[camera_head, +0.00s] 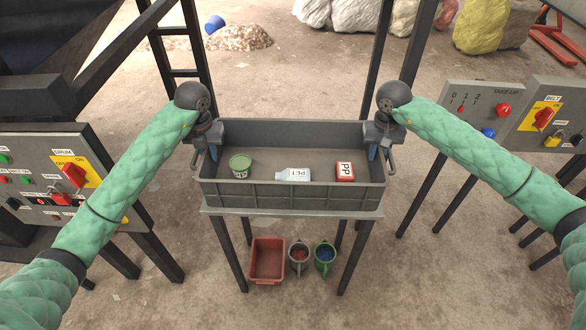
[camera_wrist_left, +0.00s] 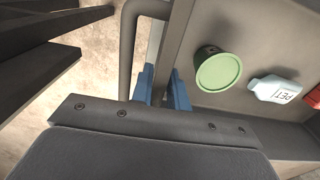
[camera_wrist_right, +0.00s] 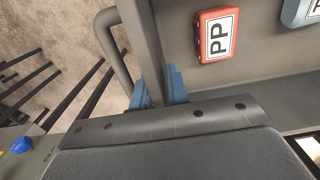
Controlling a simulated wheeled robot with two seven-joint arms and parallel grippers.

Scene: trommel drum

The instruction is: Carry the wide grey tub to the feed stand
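The wide grey tub (camera_head: 290,196) is level on top of a narrow dark-legged stand (camera_head: 290,214), straight in front of me. It holds a green round can (camera_head: 240,167), a pale PET bottle (camera_head: 292,174) and a red PP block (camera_head: 345,171). My left gripper (camera_head: 212,152) is at the tub's left end wall; in the left wrist view its blue fingers (camera_wrist_left: 163,90) lie on both sides of that wall, closed on it. My right gripper (camera_head: 374,152) holds the right end wall the same way, its fingers (camera_wrist_right: 158,90) on either side. I cannot tell whether this is the feed stand.
A red bin (camera_head: 267,260), a grey mug-like pail (camera_head: 299,258) and a green one (camera_head: 325,258) stand on the floor below. A drum control panel (camera_head: 55,178) is at left, take-up (camera_head: 480,110) and belt (camera_head: 545,120) panels at right. Dark posts rise behind the tub.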

